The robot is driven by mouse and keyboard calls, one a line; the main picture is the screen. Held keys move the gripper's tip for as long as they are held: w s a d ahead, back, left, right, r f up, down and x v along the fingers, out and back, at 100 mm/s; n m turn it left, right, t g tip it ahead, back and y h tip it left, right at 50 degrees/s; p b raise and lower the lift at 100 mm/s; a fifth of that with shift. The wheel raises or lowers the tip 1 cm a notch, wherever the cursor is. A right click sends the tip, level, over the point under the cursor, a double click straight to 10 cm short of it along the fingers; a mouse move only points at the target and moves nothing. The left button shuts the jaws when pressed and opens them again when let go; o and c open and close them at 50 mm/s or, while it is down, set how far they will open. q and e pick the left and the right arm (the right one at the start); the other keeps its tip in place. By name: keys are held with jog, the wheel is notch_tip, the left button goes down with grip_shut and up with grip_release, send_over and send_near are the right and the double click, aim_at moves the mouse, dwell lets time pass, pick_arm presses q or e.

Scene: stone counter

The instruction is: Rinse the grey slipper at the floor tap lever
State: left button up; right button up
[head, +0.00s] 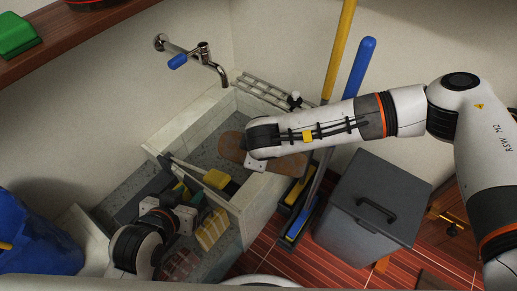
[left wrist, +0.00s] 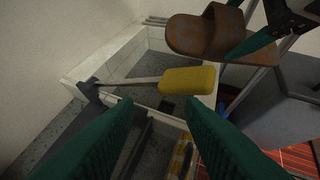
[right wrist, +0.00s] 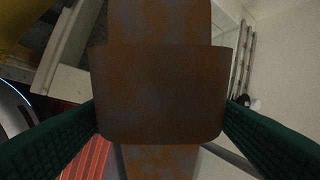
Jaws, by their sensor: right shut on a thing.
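The slipper (head: 232,146) is grey and heavily stained brown. My right gripper (right wrist: 160,125) is shut on it, with one finger on each side of its broad strap. In the head view it is above the right side of the stone basin (head: 185,118), and my right arm covers part of it. The wall tap (head: 203,53) has a blue lever (head: 178,61); its spout points down and shows no water. A yellow pad (head: 216,179) on a grey bar sits at the basin's front; it also shows in the left wrist view (left wrist: 188,80). My left gripper (left wrist: 160,108) is open and empty, near this pad.
A grey lidded bin (head: 370,205) stands at right on the red floor. Yellow and blue handles (head: 358,75) lean at the wall beside the basin. A blue bucket (head: 35,240) is at lower left. A wooden shelf (head: 85,40) crosses the upper left.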

jog(key=shift+w+f, duration=0.15)
jog(key=shift+w, duration=0.25)
jog(key=w, duration=0.1)
jog(key=w+b, duration=0.1)
jog(key=w, duration=0.1)
jog(key=w+a+f+b, duration=0.1)
jog(key=w, duration=0.1)
jog(key=shift+w, duration=0.2)
pick_arm(q)
jog(key=shift+w+d+r+t+h+b, duration=0.25)
jog(key=shift+w+d+r+t+h, duration=0.75)
jog(key=shift+r+t, duration=1.4)
jog(key=shift+w+d+r+t+h+b, duration=0.25)
jog(key=shift+w+d+r+t+h, duration=0.25)
jog(key=shift+w+r+t, duration=1.8)
jog(key=s+a+f+g+y+p, duration=0.2)
jog(key=s+f+g, duration=0.4)
jog(key=f+g, duration=0.3)
jog(key=shift+a+y+p, duration=0.4)
jog(key=shift+p, duration=0.05)
pick_arm(e)
jog(key=w+a+f, duration=0.1)
jog(key=w, duration=0.6)
jog(key=shift+a+f, duration=0.15)
jog(key=shift+f, duration=0.05)
